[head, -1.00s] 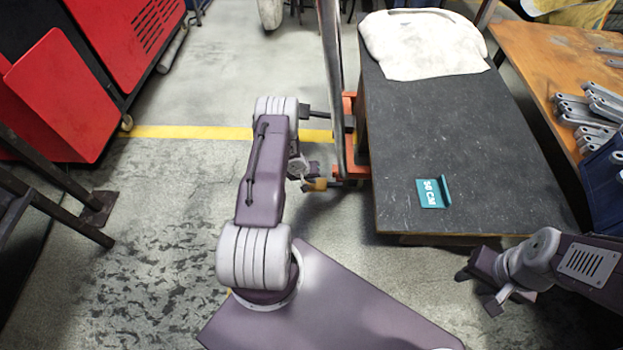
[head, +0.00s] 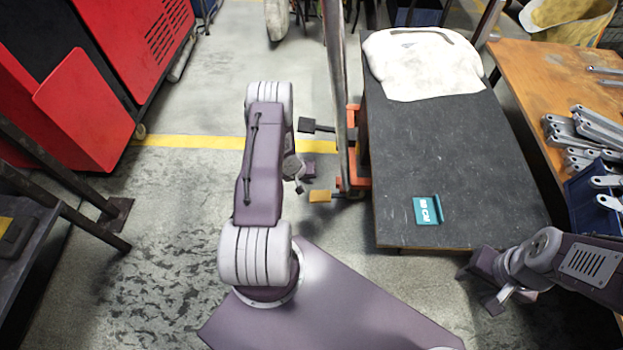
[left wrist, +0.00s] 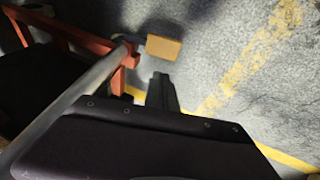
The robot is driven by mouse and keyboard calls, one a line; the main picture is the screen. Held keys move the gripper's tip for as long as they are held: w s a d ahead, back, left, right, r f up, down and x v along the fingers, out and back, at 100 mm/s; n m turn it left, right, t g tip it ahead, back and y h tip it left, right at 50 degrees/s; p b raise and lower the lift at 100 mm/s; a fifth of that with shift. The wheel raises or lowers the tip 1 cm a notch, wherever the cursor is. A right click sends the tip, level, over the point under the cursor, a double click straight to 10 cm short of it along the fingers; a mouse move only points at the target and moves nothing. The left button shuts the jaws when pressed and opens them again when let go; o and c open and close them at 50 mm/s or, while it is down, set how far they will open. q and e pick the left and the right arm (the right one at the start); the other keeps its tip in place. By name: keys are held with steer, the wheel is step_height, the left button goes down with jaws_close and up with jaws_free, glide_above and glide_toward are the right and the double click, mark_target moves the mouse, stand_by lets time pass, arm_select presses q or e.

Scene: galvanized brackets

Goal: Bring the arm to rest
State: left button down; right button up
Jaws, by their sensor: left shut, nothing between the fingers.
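My left arm (head: 262,165) rises from my base and folds back at its elbow in the head view. My left gripper (head: 309,171) is small and partly hidden behind the arm, beside the orange frame. In the left wrist view the left gripper (left wrist: 162,92) shows as one dark prong, shut and empty, over the floor. My right gripper (head: 480,283) hangs at the lower right, just off the near corner of the dark-topped table. Its finger gap is not clear.
The dark-topped table (head: 440,150) bears a pale sack (head: 425,65) and a teal sign (head: 428,210). An orange frame (head: 356,182) with an upright stands at its left side. A red cabinet (head: 85,90) is at left. The floor between is clear.

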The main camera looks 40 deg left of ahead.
arm_select(q)
steer(key=shift+s+r, duration=0.15)
steer(key=shift+r, duration=0.2)
stand_by(0.3)
step_height(320, 180, up, 10)
steer(key=w+d+m+y, duration=0.1)
steer(key=d+m, duration=0.1)
steer(key=s+d+r+m+g+p, duration=0.1)
steer(key=s+d+r+m+g, duration=0.1)
steer(key=s+d+r, duration=0.7)
steer(key=s+d+r+m+g+p, duration=0.1)
steer(key=s+d+r+m+p, duration=0.15)
steer(key=s+d+r, duration=0.65)
step_height(320, 180, up, 34)
steer(key=w+a+p, duration=0.2)
steer(key=w+p, duration=0.1)
steer(key=p, duration=2.9)
